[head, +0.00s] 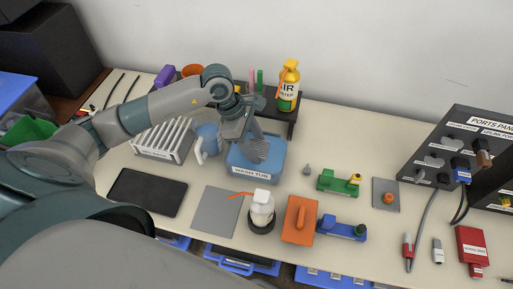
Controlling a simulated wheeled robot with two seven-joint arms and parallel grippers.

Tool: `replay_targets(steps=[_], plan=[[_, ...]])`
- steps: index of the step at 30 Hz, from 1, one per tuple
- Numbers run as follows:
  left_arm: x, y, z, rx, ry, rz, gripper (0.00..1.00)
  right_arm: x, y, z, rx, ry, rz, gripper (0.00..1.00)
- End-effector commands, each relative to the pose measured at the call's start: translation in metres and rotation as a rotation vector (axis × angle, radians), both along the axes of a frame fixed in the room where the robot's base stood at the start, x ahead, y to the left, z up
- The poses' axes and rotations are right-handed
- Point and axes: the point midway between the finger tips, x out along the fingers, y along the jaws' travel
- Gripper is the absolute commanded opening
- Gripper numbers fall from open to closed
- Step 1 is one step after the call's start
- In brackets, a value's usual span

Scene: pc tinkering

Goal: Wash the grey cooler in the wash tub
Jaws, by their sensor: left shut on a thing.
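The blue wash tub (269,171) stands near the middle of the table, with a "WASH TUB" label on its front. My left gripper (250,138) points down over the tub from the left. It is shut on the grey cooler (256,151), a ribbed grey block held at the tub's opening. The gripper hides part of the cooler, and I cannot tell whether the cooler touches the tub's floor. My right gripper is not in view.
A white slotted rack (162,142) and a blue jug (207,137) stand left of the tub. A yellow bottle (288,87) is on a dark stand behind. The ports panel (455,150) stands far right.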

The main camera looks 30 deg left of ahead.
Motion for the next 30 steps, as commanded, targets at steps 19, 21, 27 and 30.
replay_targets(steps=[19,21,27,30], plan=[[0.000,0.000,0.045,0.000,0.000,0.000,0.22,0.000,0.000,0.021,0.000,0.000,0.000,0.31],[0.000,0.000,0.049,-0.001,0.000,0.000,0.22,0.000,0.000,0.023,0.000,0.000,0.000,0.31],[0.000,0.000,0.063,-0.001,0.000,0.000,0.22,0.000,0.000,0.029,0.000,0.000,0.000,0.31],[0.000,0.000,0.069,0.000,-0.001,-0.001,0.22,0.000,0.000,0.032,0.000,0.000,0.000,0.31]])
